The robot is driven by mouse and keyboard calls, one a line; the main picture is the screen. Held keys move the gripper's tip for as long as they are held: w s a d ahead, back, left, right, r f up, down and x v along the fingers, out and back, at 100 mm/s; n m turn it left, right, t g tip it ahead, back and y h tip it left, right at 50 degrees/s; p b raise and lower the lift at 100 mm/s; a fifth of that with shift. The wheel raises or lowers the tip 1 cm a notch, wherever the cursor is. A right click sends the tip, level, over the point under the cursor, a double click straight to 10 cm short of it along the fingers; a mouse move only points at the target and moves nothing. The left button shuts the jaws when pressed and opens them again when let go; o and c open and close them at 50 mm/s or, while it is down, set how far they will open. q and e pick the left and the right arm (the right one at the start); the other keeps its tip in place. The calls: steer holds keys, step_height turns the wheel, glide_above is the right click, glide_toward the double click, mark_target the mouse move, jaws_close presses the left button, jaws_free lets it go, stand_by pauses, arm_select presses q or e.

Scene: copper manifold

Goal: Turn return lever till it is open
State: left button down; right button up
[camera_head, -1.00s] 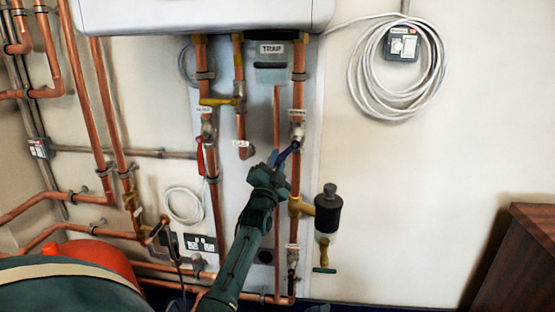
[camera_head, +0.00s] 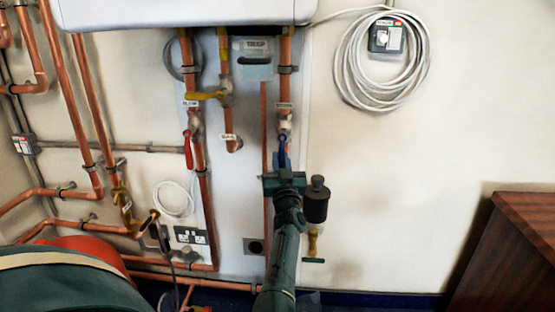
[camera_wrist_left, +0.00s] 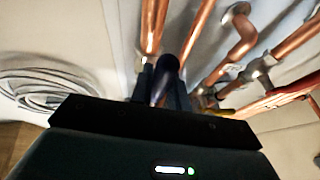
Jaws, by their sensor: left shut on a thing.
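The return lever (camera_head: 282,150) is blue and sits on the valve (camera_head: 285,123) of the right-hand copper pipe, below a small label. It points down, roughly in line with the pipe. My left gripper (camera_head: 283,168) comes up from below and is shut on the lever's lower end. In the left wrist view the lever (camera_wrist_left: 165,78) looks dark and lies between the two fingers. The gripper hides the lever's tip and the pipe behind it. My right gripper is not in view.
A red lever (camera_head: 188,149) and a yellow lever (camera_head: 205,95) are on pipes to the left. A black canister (camera_head: 316,203) stands close to the right of my gripper. Coiled white cable (camera_head: 372,65) hangs at upper right. A wooden cabinet (camera_head: 520,250) stands at lower right.

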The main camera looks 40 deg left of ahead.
arm_select(q)
steer(key=shift+w+d+n, duration=0.1)
steer(key=shift+d+n, duration=0.05)
steer(key=shift+n, duration=0.35)
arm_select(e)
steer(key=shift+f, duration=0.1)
arm_select(q)
steer(key=c, duration=1.3)
jaws_free()
steer(key=shift+c, duration=0.2)
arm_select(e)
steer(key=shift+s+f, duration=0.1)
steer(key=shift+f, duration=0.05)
arm_select(q)
steer(key=shift+f, duration=0.1)
